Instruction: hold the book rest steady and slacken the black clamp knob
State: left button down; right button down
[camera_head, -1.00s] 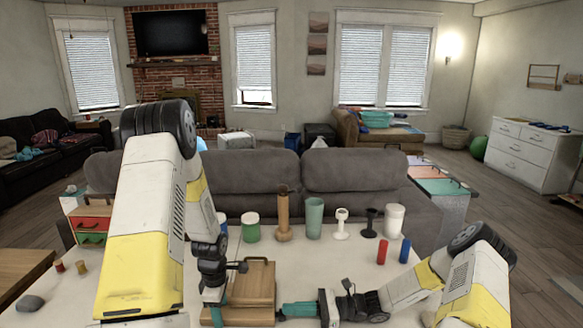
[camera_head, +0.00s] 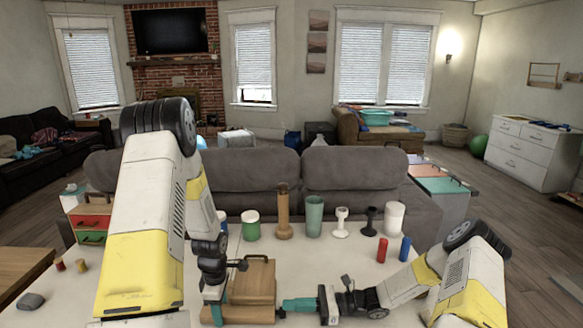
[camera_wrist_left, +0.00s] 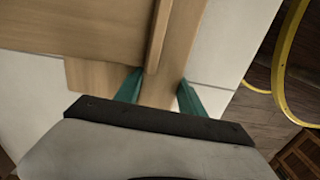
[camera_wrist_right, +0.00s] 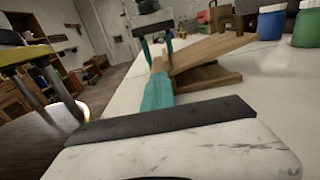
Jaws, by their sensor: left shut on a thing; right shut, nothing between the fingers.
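The wooden book rest (camera_head: 262,278) stands at the near edge of the white table, its sloped board and base also showing in the right wrist view (camera_wrist_right: 205,50). My left gripper (camera_head: 214,312) is shut on a wooden edge of the rest, with its teal fingers on either side of the wood in the left wrist view (camera_wrist_left: 158,92). My right gripper (camera_head: 281,309) is shut and empty, its teal fingertips close to the right side of the rest.
Behind the rest stand a green jar (camera_head: 250,224), a brown wooden bottle (camera_head: 283,215), a teal cup (camera_head: 314,217) and several other items. A red cylinder (camera_head: 382,250) and a blue cylinder (camera_head: 405,249) stand at right. A grey sofa (camera_head: 245,175) lies beyond the table.

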jog(key=shift+r, duration=0.3)
jog(key=shift+d, duration=3.05)
pick_arm(q)
jog(key=c, duration=0.6)
grip_release()
jog(key=o, duration=0.6)
jog(key=shift+c, duration=0.2)
